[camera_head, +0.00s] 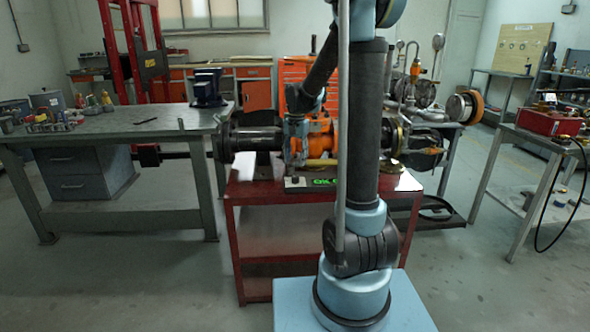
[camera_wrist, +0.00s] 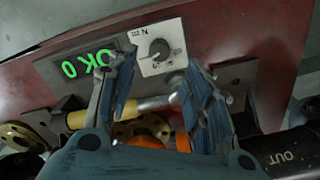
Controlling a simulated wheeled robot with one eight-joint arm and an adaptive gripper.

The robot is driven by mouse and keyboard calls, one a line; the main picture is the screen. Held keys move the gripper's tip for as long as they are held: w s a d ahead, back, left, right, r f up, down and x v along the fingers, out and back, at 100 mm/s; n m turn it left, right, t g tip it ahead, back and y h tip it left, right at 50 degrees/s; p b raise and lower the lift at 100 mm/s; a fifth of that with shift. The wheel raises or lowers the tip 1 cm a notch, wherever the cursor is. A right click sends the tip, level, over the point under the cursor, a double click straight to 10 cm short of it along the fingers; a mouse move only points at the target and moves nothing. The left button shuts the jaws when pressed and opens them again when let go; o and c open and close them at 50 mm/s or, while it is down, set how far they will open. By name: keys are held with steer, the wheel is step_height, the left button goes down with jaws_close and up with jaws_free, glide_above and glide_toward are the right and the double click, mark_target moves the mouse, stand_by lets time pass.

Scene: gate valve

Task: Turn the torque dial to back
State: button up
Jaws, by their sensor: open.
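The torque dial (camera_wrist: 159,49) is a dark round knob on a white plate with small markings, in the upper middle of the wrist view. A dark box with a green display reading "OK 0" (camera_wrist: 88,66) is beside it; the display also shows in the head view (camera_head: 325,181). My gripper (camera_wrist: 160,68) is open and empty, its two blue-grey fingers apart on either side of the dial in the picture. I see no contact with the knob. In the head view my gripper (camera_head: 295,165) points down at the cart top, and the dial cannot be made out there.
A red cart (camera_head: 285,245) carries an orange gate valve (camera_head: 318,140) and dark pipe. A workbench (camera_head: 120,122) stands left and another table (camera_head: 535,140) right.

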steer(key=shift+r, duration=2)
steer(key=s+d+n+t, duration=0.1)
steer(key=s+d+n, duration=0.15)
steer(key=s, duration=0.75)
steer(key=s+d+n, duration=0.1)
steer(key=s+d, duration=0.3)
steer(key=s, duration=0.6)
steer(key=s+d+f+n, duration=0.1)
steer(key=s+f, duration=0.3)
steer(key=s, duration=0.3)
steer(key=s+d+f+n+t, duration=0.1)
steer(key=s+d+f, duration=0.1)
steer(key=s+f, duration=0.2)
steer(key=s, duration=0.3)
steer(key=shift+s+f, duration=0.15)
steer(key=shift+f, duration=0.15)
steer(key=shift+d, duration=0.1)
